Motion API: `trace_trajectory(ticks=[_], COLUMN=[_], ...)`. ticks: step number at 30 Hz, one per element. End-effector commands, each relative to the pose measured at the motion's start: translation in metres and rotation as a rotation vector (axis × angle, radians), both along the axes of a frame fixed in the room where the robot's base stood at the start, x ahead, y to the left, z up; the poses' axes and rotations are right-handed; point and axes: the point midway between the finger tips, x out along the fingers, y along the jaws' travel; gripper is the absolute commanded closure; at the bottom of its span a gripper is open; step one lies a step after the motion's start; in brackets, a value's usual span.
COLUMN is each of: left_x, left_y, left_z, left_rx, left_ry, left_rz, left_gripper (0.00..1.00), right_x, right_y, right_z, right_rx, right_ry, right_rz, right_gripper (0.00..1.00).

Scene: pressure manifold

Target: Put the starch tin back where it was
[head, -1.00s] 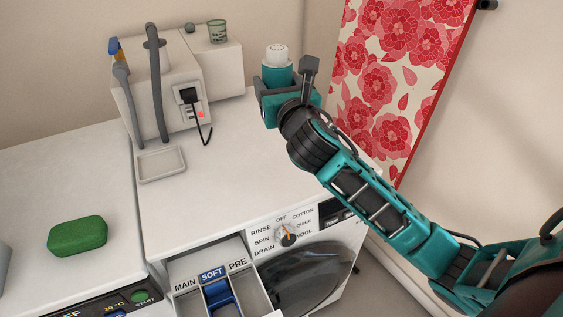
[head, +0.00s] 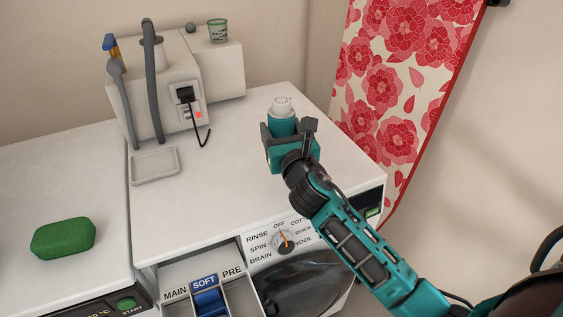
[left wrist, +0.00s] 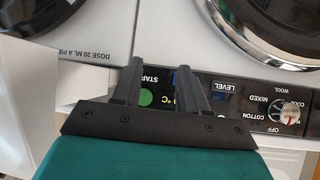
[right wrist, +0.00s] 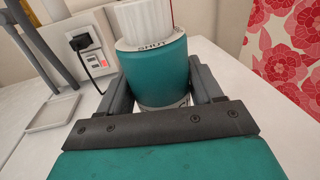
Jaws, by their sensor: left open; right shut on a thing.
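The starch tin (head: 283,124) is a teal cylinder with a white ribbed cap. It is upright at the right part of the right-hand washer's white top. My right gripper (head: 288,138) is shut around its body. In the right wrist view the tin (right wrist: 160,72) stands between the two fingers (right wrist: 163,88), with the word SHUT on its collar. I cannot tell whether its base touches the top. My left gripper (left wrist: 160,85) is open and empty in the left wrist view, in front of the machine panels. It is outside the head view.
A shallow grey tray (head: 154,167) lies on the white top (head: 215,190). Behind it are hoses, a plugged socket (head: 189,101) and a green cup (head: 218,31) on a ledge. A green sponge (head: 63,238) lies at left. The detergent drawer (head: 205,290) is open at front.

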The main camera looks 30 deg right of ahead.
Motion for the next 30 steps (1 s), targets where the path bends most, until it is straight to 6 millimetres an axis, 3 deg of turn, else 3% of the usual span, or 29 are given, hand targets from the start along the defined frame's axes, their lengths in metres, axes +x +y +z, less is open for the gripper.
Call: trace_trajectory(ticks=[1, 8, 15, 29, 30], left_x=[0.0, 0.0, -0.001, 0.003, 0.003], left_y=[0.0, 0.0, 0.0, -0.004, -0.004], left_z=[-0.008, -0.016, -0.034, -0.032, -0.032], left_rx=[0.0, 0.0, 0.0, -0.006, -0.007], left_ry=[0.001, 0.002, 0.006, -0.002, -0.002], left_rz=[0.0, 0.0, 0.0, -0.005, -0.005], left_gripper=[0.57, 0.57, 0.57, 0.57, 0.57], right_x=[0.0, 0.0, 0.0, 0.0, 0.0], right_y=[0.0, 0.0, 0.0, 0.0, 0.0], right_z=[-0.013, -0.031, -0.065, -0.071, -0.072], right_rx=[0.002, 0.0, 0.002, -0.002, -0.002], right_ry=[0.002, -0.001, 0.0, -0.001, 0.0], right_rz=[-0.001, 0.0, 0.0, 0.001, 0.001], right_gripper=[0.71, 0.71, 0.71, 0.71, 0.34])
